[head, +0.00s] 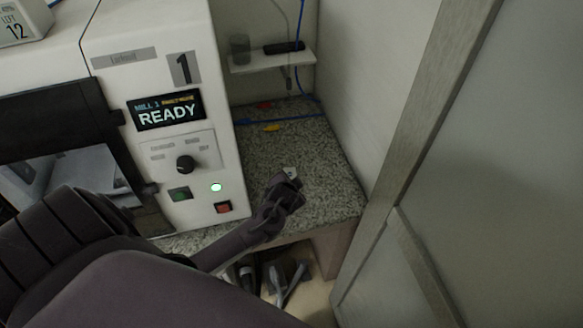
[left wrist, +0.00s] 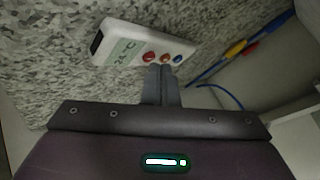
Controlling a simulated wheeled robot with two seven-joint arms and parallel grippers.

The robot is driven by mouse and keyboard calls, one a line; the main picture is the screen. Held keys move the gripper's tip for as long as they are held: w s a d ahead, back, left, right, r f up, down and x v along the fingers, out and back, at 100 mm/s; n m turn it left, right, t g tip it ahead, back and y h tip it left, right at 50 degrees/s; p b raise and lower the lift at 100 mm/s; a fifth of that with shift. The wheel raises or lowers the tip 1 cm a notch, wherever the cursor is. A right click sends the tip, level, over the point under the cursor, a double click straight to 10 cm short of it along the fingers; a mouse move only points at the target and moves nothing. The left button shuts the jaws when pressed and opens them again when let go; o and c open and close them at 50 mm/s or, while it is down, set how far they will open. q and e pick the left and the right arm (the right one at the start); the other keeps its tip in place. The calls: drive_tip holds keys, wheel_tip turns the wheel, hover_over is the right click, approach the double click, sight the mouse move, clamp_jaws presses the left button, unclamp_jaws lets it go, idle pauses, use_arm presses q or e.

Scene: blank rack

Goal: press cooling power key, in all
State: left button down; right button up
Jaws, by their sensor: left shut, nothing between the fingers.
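A white remote control (left wrist: 120,35) lies on the speckled grey counter. In the head view only a small white part of the remote (head: 290,172) shows beyond my left gripper (head: 292,182). My left gripper (left wrist: 161,69) is shut and empty, its tips right by the remote's lower edge, just below the reddish buttons. I cannot tell whether they touch it. Button labels are unreadable. My right gripper is out of view.
A white mill (head: 205,110) with a READY screen (head: 168,112), dial and lit buttons stands left of the counter (head: 325,160). A small shelf (head: 270,63), blue cable (head: 290,118) and yellow piece (head: 271,127) are behind. A wall and grey panel (head: 500,160) bound the right.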

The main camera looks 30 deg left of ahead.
use_arm(q)
drive_tip(key=shift+f, duration=0.3)
idle(0.8)
drive_tip(key=shift+r, duration=0.1)
drive_tip(key=shift+r+p, duration=0.65)
drive_tip(key=shift+p, duration=0.15)
wheel_tip(320, 180, up, 5)
drive_tip(key=p, duration=0.5)
idle(0.7)
